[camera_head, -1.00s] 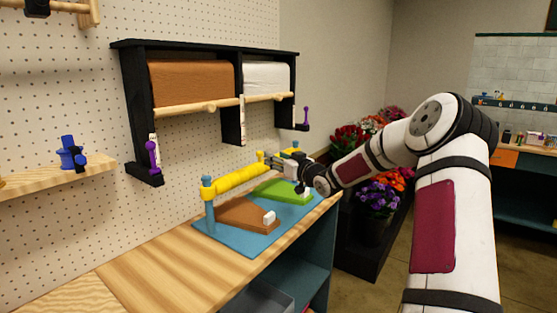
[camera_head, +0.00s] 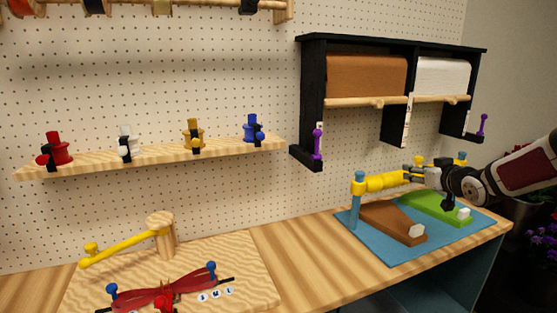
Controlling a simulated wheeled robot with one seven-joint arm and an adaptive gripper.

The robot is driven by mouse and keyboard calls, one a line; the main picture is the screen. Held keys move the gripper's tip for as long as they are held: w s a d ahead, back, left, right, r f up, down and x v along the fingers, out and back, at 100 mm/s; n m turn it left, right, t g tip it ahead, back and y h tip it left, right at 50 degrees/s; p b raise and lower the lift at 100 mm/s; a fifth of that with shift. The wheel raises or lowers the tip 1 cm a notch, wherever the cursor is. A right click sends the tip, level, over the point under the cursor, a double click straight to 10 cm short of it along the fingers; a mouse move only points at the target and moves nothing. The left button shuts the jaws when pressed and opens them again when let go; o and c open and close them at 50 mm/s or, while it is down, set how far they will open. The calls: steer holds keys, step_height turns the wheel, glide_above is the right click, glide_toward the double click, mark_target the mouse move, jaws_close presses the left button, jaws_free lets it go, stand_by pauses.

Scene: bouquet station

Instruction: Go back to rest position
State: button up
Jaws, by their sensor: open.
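My gripper (camera_head: 418,175) is at the right of the head view, over the blue board on the bench. Its fingers point left towards the yellow bar (camera_head: 376,184), which lies across between blue posts. The fingertips are close to the bar's right end; I cannot tell whether they touch it. The gripper is open, with nothing visible held. My arm comes in from the right edge.
The blue board (camera_head: 388,248) carries a brown wedge (camera_head: 384,219) and a green wedge (camera_head: 433,206). A black paper-roll rack (camera_head: 311,95) hangs above. A wooden shelf (camera_head: 160,158) holds several coloured spools. A wooden board (camera_head: 240,281) with a yellow lever (camera_head: 125,246) lies left. Bare bench lies between the boards.

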steer(key=s+a+r+g+h, duration=0.2)
steer(key=s+a+g, duration=0.1)
steer(key=s+a, duration=0.55)
steer(key=s+a+r+g+h, duration=0.1)
steer(key=s+a+r+g, duration=0.3)
steer(key=s, duration=0.8)
steer(key=s+a+f+g+y, duration=0.1)
steer(key=s+a, duration=0.2)
steer(key=s, duration=0.6)
steer(key=s+a+f+m+g+y+p, duration=0.1)
steer(key=s+a, duration=0.3)
steer(key=s, duration=0.5)
steer(key=s+a+f+g, duration=0.1)
steer(key=s+a+f, duration=0.1)
steer(key=s, duration=0.7)
steer(key=shift+s+a+m+g+y, duration=0.3)
steer(key=shift+a+y, duration=0.1)
steer(key=shift+a, duration=0.3)
